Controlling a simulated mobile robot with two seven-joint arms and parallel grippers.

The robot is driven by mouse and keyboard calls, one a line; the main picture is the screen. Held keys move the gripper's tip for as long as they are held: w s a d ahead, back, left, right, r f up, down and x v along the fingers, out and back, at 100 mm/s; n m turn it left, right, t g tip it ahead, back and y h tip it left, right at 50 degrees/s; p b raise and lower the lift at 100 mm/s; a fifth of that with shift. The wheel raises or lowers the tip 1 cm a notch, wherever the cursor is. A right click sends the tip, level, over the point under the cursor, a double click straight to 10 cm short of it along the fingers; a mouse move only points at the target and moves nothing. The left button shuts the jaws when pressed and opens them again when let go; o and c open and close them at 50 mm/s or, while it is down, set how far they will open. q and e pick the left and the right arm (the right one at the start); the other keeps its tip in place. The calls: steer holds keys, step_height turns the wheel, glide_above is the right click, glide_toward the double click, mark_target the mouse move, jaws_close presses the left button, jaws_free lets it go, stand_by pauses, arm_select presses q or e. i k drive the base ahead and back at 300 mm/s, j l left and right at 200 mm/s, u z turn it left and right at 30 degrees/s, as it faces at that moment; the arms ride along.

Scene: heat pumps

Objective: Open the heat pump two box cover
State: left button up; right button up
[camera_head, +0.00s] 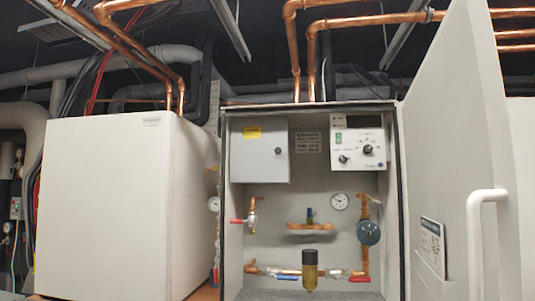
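A tall grey box (233,200) stands open in the middle of the head view. Its light grey door (447,130) is swung out to the right and towards me, with a white bar handle (476,235) on it. Inside are a small grey electrical box (260,160) with a yellow label, a control panel (359,143) with knobs, copper pipes, valves and a brass-coloured filter (310,271). The frame does not tell me which unit is number two. Neither of my grippers is in view.
A closed white cabinet (105,210) stands to the left. Copper pipes (298,45) run overhead and down to the box top. Grey insulated pipes (35,118) and cables are at far left. The door fills much of the right side.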

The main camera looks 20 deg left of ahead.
mark_target(259, 153)
steer(key=i+j, duration=0.1)
steer(key=j, duration=0.35)
steer(key=i+j+z, duration=0.1)
steer(key=j, duration=0.35)
steer(key=i+j, duration=0.15)
steer(key=j, duration=0.7)
steer(key=i+j+z, duration=0.1)
steer(key=j, duration=0.35)
steer(key=i, duration=0.05)
